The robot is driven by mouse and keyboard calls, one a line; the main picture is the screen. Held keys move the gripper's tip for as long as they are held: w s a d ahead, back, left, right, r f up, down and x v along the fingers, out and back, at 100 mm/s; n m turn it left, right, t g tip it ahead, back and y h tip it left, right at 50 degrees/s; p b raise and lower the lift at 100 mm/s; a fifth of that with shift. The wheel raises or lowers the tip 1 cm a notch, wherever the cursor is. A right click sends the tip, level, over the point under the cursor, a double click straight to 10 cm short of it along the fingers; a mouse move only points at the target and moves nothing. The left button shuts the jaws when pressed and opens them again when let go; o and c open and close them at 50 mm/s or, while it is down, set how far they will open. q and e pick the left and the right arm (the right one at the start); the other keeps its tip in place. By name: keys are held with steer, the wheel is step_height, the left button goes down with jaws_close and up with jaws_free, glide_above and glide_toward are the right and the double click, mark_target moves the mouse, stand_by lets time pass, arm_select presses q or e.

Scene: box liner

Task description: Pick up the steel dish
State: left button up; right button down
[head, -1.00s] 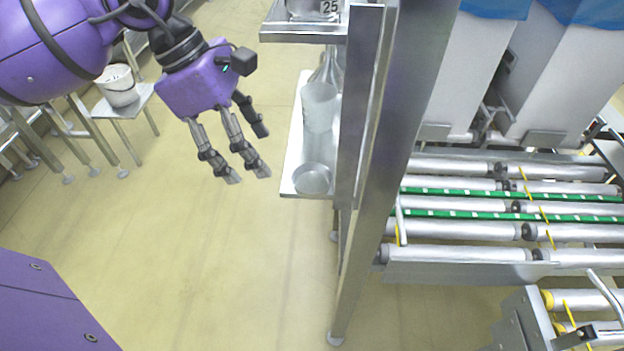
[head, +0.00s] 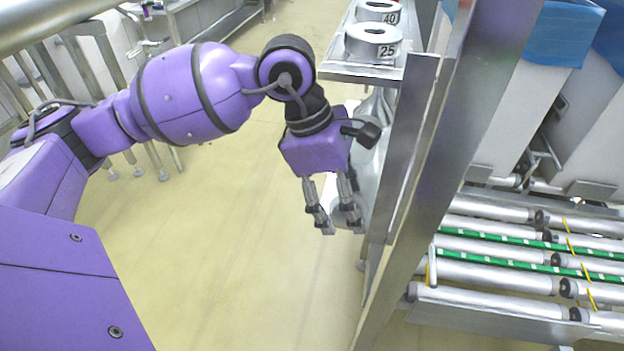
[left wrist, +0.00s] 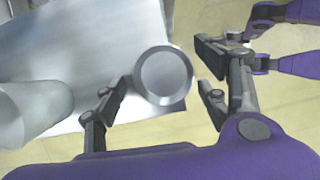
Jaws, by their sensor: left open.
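The steel dish (left wrist: 165,78) is round and shallow and sits near the corner of a metal shelf (left wrist: 75,60) in the left wrist view. In the head view the dish (head: 349,212) is partly hidden behind the fingers. My left gripper (head: 340,228) is over the shelf's end, pointing down. In the left wrist view its open fingers (left wrist: 160,95) stand on either side of the dish, with a gap visible on the right. I cannot tell whether the left finger touches the dish.
A pale cup (left wrist: 30,110) stands on the same shelf, left of the dish. An upper shelf with weights marked 25 (head: 372,42) and 40 (head: 378,11) is above. A metal post (head: 420,170) stands close right of my gripper, with a roller conveyor (head: 500,270) beyond.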

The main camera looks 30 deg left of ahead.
arm_select(q)
steer(key=shift+d, duration=0.1)
steer(key=shift+c, duration=0.2)
steer(key=c, duration=1.1)
steer(key=shift+w, duration=0.1)
